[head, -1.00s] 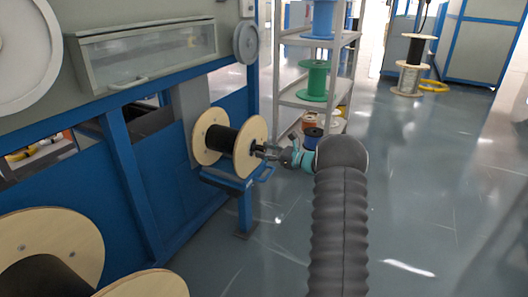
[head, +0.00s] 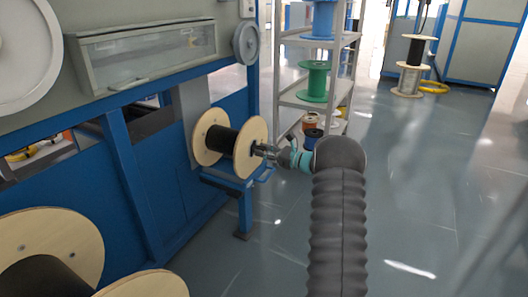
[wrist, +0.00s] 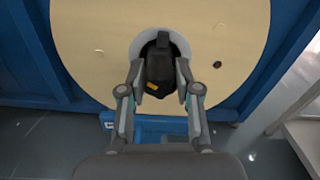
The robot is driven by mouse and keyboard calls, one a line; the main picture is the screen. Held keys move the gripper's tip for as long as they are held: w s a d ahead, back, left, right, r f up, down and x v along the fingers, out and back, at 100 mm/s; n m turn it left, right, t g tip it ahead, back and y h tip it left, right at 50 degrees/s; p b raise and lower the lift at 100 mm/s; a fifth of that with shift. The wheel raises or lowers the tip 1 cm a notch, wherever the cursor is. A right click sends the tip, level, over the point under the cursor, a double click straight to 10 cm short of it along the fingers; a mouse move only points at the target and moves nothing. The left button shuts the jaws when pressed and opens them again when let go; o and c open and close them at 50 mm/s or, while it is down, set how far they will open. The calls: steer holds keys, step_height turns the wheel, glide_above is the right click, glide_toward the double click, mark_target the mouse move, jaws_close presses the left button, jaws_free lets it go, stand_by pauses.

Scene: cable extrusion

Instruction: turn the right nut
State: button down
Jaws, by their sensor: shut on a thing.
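The right nut (wrist: 160,68) is a dark piece with a small yellow mark at the centre of the spool's right flange. In the wrist view my gripper (wrist: 160,82) has a finger on each side of it and is shut on it. In the head view my gripper (head: 266,151) reaches the right flange from the right; the nut is too small to make out there. The spool (head: 222,140) has pale wooden flanges and black cable. It sits on a blue machine bracket. The flange (wrist: 90,40) fills much of the wrist view.
A blue machine frame (head: 125,170) stands behind and left of the spool. A shelf rack (head: 285,98) with blue and green reels is close behind my arm. A large wooden reel (head: 60,235) is at lower left. The floor (head: 440,180) at right is clear.

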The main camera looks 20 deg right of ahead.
steer(key=n, duration=0.5)
steer(key=shift+b, duration=0.3)
steer(key=n, duration=0.5)
steer(key=shift+n, duration=0.4)
steer(key=n, duration=1)
steer(key=shift+f+n, duration=0.1)
steer(key=shift+n, duration=0.3)
steer(key=n, duration=0.5)
steer(key=shift+d, duration=0.1)
steer(key=n, duration=1.5)
steer(key=shift+d, duration=0.1)
steer(key=shift+n, duration=0.3)
